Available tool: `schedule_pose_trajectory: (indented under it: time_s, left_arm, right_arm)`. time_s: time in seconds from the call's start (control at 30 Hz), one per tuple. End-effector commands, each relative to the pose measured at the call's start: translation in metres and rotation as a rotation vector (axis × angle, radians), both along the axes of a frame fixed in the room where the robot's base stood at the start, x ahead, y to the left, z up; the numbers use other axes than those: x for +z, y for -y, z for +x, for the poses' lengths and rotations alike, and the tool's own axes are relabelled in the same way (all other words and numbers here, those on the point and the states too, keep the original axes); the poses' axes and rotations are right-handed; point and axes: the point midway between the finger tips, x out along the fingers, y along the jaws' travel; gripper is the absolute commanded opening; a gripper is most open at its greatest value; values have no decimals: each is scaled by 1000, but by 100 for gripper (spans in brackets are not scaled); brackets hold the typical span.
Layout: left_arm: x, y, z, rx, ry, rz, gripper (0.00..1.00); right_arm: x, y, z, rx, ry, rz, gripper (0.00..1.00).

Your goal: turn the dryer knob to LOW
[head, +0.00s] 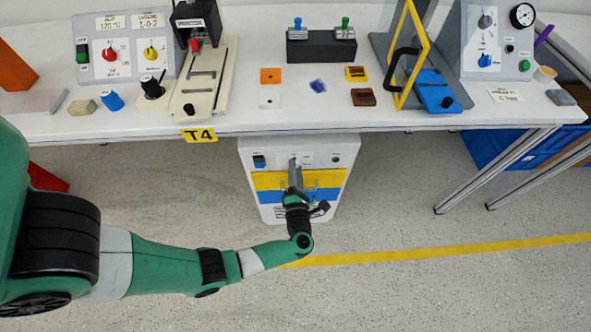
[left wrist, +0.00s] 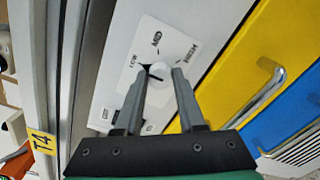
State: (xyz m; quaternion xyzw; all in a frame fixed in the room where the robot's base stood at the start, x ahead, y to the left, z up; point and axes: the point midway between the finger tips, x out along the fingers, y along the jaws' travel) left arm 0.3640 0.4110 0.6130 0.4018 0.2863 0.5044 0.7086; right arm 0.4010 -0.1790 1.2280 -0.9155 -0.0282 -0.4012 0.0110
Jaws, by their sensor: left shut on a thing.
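The dryer (head: 259,212) is a white cabinet with yellow and blue drawer fronts under the table. Its round white knob (left wrist: 159,92) shows in the left wrist view on a white panel, with labels around it that read like LOW, MED and HIGH, turned on their side. A dark mark on the knob lies at its upper left, on the side of the LOW label (left wrist: 133,61). My left gripper (head: 294,168) reaches the dryer's upper panel. In the left wrist view its two fingers (left wrist: 160,77) are shut on the knob, one on each side. My right gripper is out of view.
The white table (head: 235,113) above the dryer carries switch boxes and small blocks. Its front edge, with a T4 tag (head: 199,135), runs close above the gripper. Metal drawer handles (left wrist: 270,75) stick out beside the knob panel. The floor in front is clear.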

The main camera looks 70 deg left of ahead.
Motion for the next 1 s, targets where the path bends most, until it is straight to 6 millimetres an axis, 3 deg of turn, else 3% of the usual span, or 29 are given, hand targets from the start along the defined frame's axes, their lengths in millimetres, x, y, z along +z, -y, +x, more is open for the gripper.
schedule_pose_trajectory:
  time_s: [0.27, 0.3, 0.43, 0.77, 0.87, 1.0]
  left_arm:
    - [1, 0, 0, 0, 1, 1, 0]
    - [1, 0, 0, 0, 1, 1, 44]
    - [1, 0, 0, 1, 1, 0, 67]
    - [1, 2, 0, -1, 0, 0, 68]
    - [2, 12, -3, -4, -1, -1, 68]
    - [3, 40, -12, -8, -2, 1, 68]
  right_arm:
    - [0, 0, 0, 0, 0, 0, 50]
    - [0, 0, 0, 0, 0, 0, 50]
    - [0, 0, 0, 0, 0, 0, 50]
    - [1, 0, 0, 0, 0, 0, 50]
    - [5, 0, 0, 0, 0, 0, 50]
    - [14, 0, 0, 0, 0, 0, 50]
